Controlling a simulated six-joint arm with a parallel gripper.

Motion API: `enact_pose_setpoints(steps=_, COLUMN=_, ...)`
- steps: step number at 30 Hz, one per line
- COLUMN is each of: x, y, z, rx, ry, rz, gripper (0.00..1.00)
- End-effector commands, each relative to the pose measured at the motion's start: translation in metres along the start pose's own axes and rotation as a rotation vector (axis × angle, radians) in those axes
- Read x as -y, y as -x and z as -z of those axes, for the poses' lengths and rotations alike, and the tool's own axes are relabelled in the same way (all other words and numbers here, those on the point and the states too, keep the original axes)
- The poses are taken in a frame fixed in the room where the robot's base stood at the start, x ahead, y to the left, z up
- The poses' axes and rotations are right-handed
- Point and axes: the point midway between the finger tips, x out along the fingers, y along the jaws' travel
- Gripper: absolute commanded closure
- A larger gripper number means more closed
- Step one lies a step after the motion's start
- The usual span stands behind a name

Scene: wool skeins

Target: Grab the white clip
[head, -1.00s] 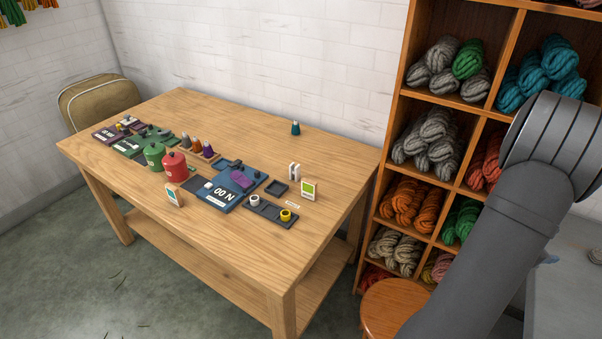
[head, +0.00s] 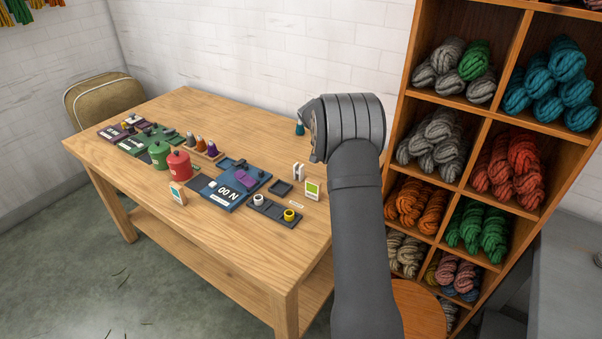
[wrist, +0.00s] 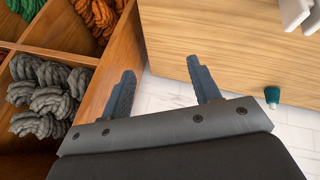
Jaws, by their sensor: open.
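The white clip (head: 298,171) stands upright on the right part of the wooden table (head: 250,118), between a small dark tray and a white card with a green square. In the wrist view a white object that looks like the clip (wrist: 294,12) is cut off at the top right corner. My gripper (wrist: 161,68) is open with nothing between its fingers. It is apart from the clip, towards the table's right end beside the shelf. In the head view the fingers are hidden behind my arm.
A teal cone-shaped object (wrist: 272,96) stands near the table's back edge. The wooden shelf (head: 462,118) with wool skeins rises close to my gripper. The card with a green square (head: 313,190) and the dark tray (head: 281,187) are close to the clip.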

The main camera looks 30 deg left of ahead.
Motion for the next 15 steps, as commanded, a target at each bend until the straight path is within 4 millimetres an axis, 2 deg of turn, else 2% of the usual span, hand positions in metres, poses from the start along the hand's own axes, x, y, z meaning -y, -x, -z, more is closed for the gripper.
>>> enact_pose_setpoints(steps=1, x=0.037, y=0.023, z=0.004, rx=0.004, ry=-0.065, rz=0.063, gripper=0.44)
enact_pose_setpoints(steps=3, x=0.076, y=0.05, z=0.004, rx=0.027, ry=-0.155, rz=0.139, gripper=0.44)
enact_pose_setpoints(steps=6, x=0.115, y=0.078, z=0.002, rx=0.061, ry=-0.238, rz=0.216, gripper=0.44)
enact_pose_setpoints(steps=10, x=0.137, y=0.093, z=0.0, rx=0.086, ry=-0.284, rz=0.26, gripper=0.44)
enact_pose_setpoints(steps=13, x=0.142, y=0.083, z=-0.001, rx=0.091, ry=-0.292, rz=0.266, gripper=0.44)
enact_pose_setpoints(steps=15, x=0.145, y=0.069, z=-0.003, rx=0.093, ry=-0.29, rz=0.263, gripper=0.44)
